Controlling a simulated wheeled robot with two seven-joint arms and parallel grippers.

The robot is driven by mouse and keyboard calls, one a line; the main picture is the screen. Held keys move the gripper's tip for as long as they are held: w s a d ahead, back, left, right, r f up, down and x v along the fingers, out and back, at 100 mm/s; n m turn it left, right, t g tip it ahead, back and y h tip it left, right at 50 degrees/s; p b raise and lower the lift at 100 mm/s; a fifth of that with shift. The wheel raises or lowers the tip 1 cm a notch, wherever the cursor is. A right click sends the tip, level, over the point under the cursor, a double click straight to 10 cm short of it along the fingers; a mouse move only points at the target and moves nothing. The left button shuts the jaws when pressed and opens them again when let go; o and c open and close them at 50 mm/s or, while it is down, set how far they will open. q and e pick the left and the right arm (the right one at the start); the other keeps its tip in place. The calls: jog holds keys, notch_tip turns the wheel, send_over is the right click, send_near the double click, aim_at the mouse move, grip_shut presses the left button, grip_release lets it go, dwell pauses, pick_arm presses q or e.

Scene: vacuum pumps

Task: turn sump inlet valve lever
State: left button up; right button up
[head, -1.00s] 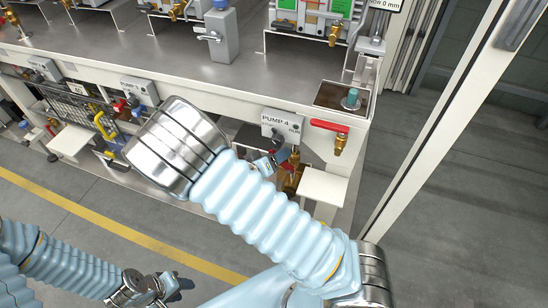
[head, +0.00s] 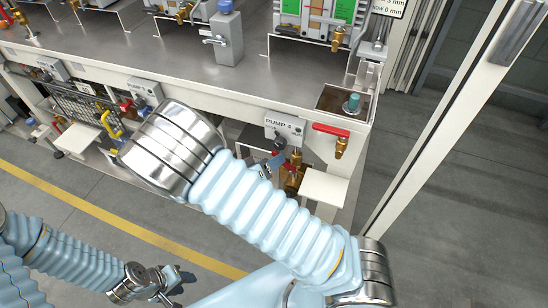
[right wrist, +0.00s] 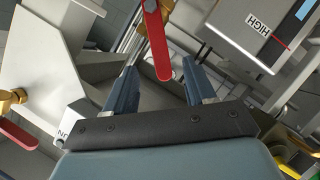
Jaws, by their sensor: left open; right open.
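A red lever (right wrist: 157,45) hangs between the fingers of my right gripper (right wrist: 160,78) in the right wrist view. The fingers are open on either side, apart from it; its upper end leaves the frame. In the head view my right gripper (head: 273,162) is under the PUMP 4 panel (head: 285,127), partly hidden by my own arm. Brass fittings (head: 293,180) show beside it. Another red lever (head: 331,130) sits on a brass valve (head: 341,147) to the right. I cannot tell by label which lever is the sump inlet's. My left gripper (head: 168,286) is open and empty over the floor.
A white shelf plate (head: 324,188) juts out right of the right gripper. A white post (head: 440,120) stands at right. The floor around my left gripper is clear.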

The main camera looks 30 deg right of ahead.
jog(key=shift+v, duration=1.65)
jog(key=shift+f, duration=0.1)
